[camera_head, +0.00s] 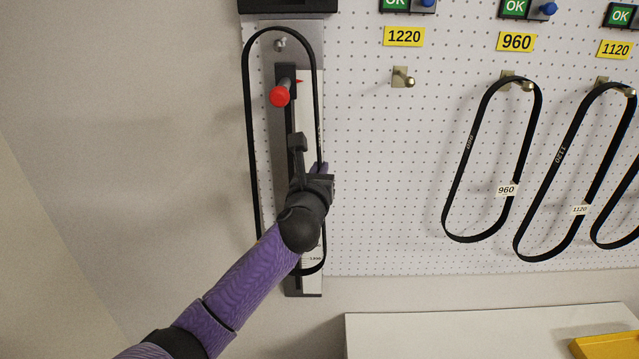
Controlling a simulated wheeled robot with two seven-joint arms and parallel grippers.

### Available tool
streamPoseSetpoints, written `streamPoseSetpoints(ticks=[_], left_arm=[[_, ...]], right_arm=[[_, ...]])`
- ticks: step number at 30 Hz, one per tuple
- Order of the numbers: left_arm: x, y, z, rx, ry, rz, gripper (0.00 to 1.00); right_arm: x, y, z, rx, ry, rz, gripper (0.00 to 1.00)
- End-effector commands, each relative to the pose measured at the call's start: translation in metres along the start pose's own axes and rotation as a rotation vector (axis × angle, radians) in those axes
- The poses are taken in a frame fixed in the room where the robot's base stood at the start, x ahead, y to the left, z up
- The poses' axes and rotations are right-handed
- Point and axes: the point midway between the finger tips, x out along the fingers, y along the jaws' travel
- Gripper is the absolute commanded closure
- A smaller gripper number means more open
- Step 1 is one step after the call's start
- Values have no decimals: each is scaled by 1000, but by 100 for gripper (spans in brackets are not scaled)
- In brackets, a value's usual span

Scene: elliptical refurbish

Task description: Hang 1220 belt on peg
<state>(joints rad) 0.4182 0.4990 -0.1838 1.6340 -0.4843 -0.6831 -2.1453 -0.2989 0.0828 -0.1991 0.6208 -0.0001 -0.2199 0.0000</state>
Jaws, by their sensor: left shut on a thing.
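A long black belt (250,125) hangs as a loop over the small upper metal post (280,44) of a grey measuring gauge (313,285) on the left of the pegboard. No 1220 marking is legible on it. My left gripper (318,170) is at the belt's right strand, shut on it. The hand and wrist hide part of the strand and the gauge. The peg (404,78) under the yellow 1220 label (404,37) is empty. My right gripper is not in view.
The gauge has a red-tipped knob (280,96) inside the loop. Belts marked 960 (450,200) and 1120 (530,215) hang on pegs to the right, with another at the edge. A white table (440,335) and yellow tray (605,345) are below.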

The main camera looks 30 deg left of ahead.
Motion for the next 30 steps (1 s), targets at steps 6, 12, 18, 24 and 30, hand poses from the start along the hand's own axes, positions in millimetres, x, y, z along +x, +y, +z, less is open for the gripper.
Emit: streamPoseSetpoints(ticks=[6, 12, 18, 24, 30], left_arm=[[18, 4, -3, -1, -2, 1, 100], [34, 6, -4, -2, -2, 1, 100], [46, 9, -12, 0, -1, 0, 100], [47, 9, -19, 1, -1, 0, 100], [47, 9, -20, 0, 0, 0, 100]], right_arm=[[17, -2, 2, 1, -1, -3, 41], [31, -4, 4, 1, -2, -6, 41], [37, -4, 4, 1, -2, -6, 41], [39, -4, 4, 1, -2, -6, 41], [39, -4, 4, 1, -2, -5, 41]])
